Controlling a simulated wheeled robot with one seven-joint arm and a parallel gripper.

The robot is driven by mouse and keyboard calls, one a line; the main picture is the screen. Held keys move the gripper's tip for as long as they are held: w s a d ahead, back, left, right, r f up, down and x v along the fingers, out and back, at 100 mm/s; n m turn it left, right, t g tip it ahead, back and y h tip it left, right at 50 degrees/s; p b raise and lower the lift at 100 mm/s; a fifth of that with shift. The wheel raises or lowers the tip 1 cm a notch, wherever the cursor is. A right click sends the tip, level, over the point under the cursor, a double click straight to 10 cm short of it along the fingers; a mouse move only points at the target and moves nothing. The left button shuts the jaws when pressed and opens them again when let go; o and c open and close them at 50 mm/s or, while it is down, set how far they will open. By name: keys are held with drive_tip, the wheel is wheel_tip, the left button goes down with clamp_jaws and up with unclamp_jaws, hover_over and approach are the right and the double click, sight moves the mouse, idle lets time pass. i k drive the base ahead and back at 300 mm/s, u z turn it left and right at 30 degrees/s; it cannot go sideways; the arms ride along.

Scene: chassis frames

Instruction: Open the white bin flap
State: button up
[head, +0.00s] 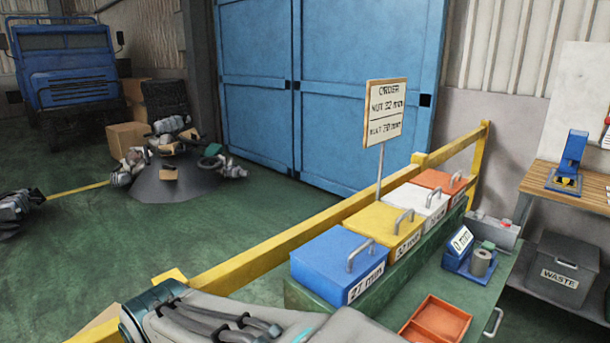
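The white bin (412,200) is in the head view, in a row of coloured bins on a green bench, between the yellow bin and the orange-red bin. Its flap looks closed and carries a grey bar handle near the front edge. The label on its front is partly hidden and I cannot read it. My arm crosses the bottom of the picture, in front of the blue bin and well short of the white one. My gripper is out of view.
The blue bin (335,262) and yellow bin (384,225) stand nearer, the orange-red bin (434,181) farther. A sign (384,111) on a post rises behind them. A yellow rail (290,247) runs behind the row. An orange tray (437,322) and blue gauge (461,245) lie on the right.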

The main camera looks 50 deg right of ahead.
sight(424, 202)
drive_tip(key=u, duration=1.15)
drive_tip(key=k, duration=2.7)
drive_tip(key=z, duration=1.7)
drive_tip(key=i, duration=1)
